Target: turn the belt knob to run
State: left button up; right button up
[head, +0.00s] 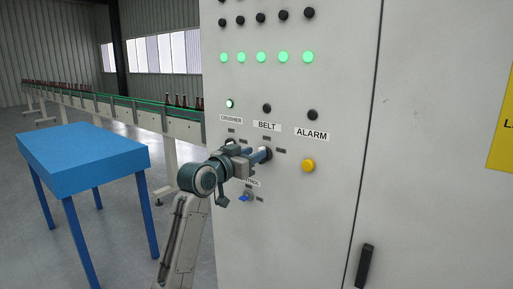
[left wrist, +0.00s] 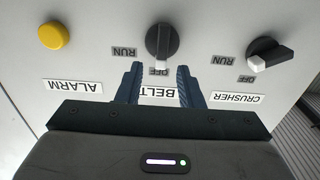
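The black belt knob (left wrist: 162,42) is on the grey cabinet face (head: 340,60), above the upside-down BELT label in the left wrist view. Its grip stands upright there, with one end towards OFF; RUN is to the left. In the head view the knob (head: 267,154) is partly covered by my left gripper (head: 257,154). In the left wrist view my left gripper (left wrist: 158,82) has its two blue fingers apart, with nothing held between them. The fingertips lie just short of the knob in the picture; contact cannot be told. My right gripper is out of view.
The crusher knob (left wrist: 265,54) and yellow alarm button (head: 308,166) flank the belt knob. A blue switch (head: 246,197) is below. The crusher lamp (head: 229,103) is lit; the belt lamp (head: 267,108) is dark. A blue table (head: 80,160) and bottle conveyor (head: 120,110) are left.

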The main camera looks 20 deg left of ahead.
aim_at(269, 154)
pick_arm(q)
jog(key=shift+x, duration=1.15)
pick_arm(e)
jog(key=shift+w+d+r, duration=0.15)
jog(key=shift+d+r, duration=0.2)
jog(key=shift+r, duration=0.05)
pick_arm(q)
grip_shut()
